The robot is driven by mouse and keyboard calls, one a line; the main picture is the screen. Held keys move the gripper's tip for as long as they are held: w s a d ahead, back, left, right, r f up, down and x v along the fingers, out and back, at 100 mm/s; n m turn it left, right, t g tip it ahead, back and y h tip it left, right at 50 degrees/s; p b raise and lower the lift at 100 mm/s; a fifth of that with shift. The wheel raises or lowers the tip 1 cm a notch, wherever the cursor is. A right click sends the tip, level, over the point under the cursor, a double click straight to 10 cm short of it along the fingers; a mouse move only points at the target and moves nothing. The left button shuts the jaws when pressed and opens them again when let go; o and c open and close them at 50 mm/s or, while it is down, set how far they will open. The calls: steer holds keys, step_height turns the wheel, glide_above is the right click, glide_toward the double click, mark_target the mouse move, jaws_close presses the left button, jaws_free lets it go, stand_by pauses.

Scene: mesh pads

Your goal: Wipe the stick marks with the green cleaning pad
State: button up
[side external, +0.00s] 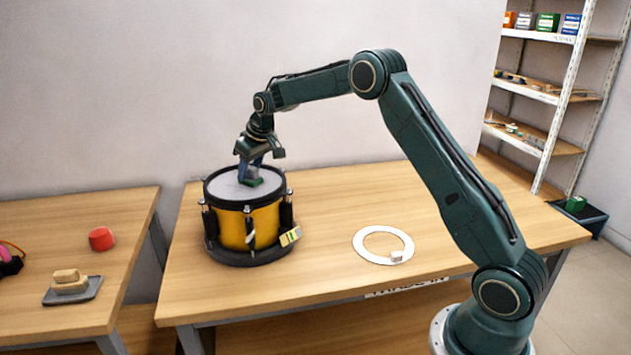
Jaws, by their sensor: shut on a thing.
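A yellow drum (262,229) with a black rim stands on the wooden table, its pale drumhead (225,187) facing up. The stick marks are too small to make out, and part of the drumhead is hidden behind the gripper and pad.
A white ring (369,251) with a small pale block (396,256) lies right of the drum. A striped box (290,237) is beside the drum's base. A second table at left holds a red round object (102,239) and a grey tray (60,299). Shelves stand at back right.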

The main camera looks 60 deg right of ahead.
steer(key=shift+s+d, duration=0.1)
steer(key=shift+s+d, duration=1.1)
steer(key=shift+f, duration=0.2)
steer(key=shift+w+a, duration=0.5)
steer(key=shift+a, duration=0.1)
steer(key=shift+w+a, duration=0.65)
steer(key=shift+a, duration=0.05)
steer(key=shift+w, duration=0.1)
steer(key=shift+w+a+r, duration=0.1)
steer(key=shift+w+a, duration=0.55)
steer(key=shift+a, duration=0.05)
steer(key=shift+w+a+r, duration=0.1)
steer(key=shift+w+a, duration=0.3)
steer(key=shift+w, duration=0.1)
